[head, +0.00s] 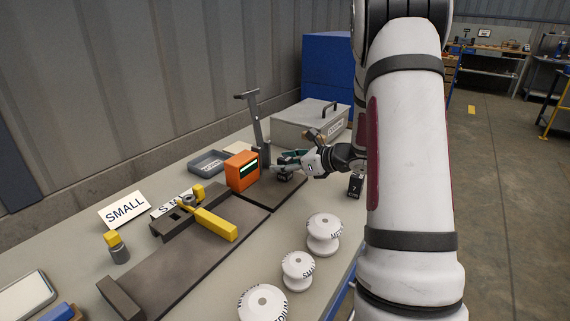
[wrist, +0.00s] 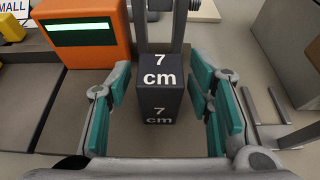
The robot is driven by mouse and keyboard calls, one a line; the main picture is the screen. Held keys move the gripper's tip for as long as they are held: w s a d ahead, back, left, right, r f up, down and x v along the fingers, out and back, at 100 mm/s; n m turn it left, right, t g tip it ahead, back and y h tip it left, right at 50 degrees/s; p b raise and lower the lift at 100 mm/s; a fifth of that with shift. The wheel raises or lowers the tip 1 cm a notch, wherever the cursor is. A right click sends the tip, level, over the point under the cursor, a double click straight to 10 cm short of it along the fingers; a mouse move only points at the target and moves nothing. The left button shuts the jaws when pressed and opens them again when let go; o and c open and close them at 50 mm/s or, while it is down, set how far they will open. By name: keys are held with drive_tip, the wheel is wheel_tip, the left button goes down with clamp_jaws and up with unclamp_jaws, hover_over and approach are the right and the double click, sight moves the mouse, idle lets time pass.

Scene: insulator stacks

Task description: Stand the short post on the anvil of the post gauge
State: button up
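A dark post marked "7 cm" (wrist: 158,100) stands upright between my gripper's fingers in the wrist view. My gripper (wrist: 158,76) is open, with teal pads on both sides of the post and a visible gap on each side. In the head view my gripper (head: 287,163) is low at the post gauge, beside its upright column (head: 259,122). The gauge's orange display box (head: 241,170) is just left, and it also shows in the wrist view (wrist: 84,34). The post's foot meets a dark surface; I cannot tell whether that is the anvil.
Another dark labelled block (head: 355,187) stands right of the gauge. White spools (head: 323,235) stand in front. A yellow-armed fixture (head: 212,222) lies left, near a "SMALL" sign (head: 124,209). A grey lidded box (head: 308,124) and a shallow tray (head: 207,162) are behind.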

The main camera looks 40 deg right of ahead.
drive_tip(key=shift+r, duration=0.2)
drive_tip(key=p+v, duration=0.2)
drive_tip(key=v, duration=1)
drive_tip(key=s+a+r+n+g+y, duration=0.1)
drive_tip(key=s+a+r+n+g, duration=0.15)
drive_tip(key=a+n, duration=0.45)
drive_tip(key=s+a+r+n+g+y, duration=0.2)
drive_tip(key=s+a+n+g, duration=0.15)
drive_tip(key=a, duration=0.75)
drive_tip(key=s+a+r+n+g+y, duration=0.1)
drive_tip(key=s+a+r+n+g, duration=0.15)
drive_tip(key=a+n, duration=0.45)
drive_tip(key=s+a+n+g+h, duration=0.3)
drive_tip(key=s+a+n, duration=0.35)
drive_tip(key=s, duration=0.45)
drive_tip(key=s+d+n+h, duration=0.3)
drive_tip(key=s+n+h, duration=0.2)
drive_tip(key=s+n, duration=0.3)
drive_tip(key=shift+f+t+h, duration=0.3)
drive_tip(key=shift+f+t, duration=0.05)
drive_tip(key=shift+f, duration=0.15)
drive_tip(key=shift+d, duration=0.1)
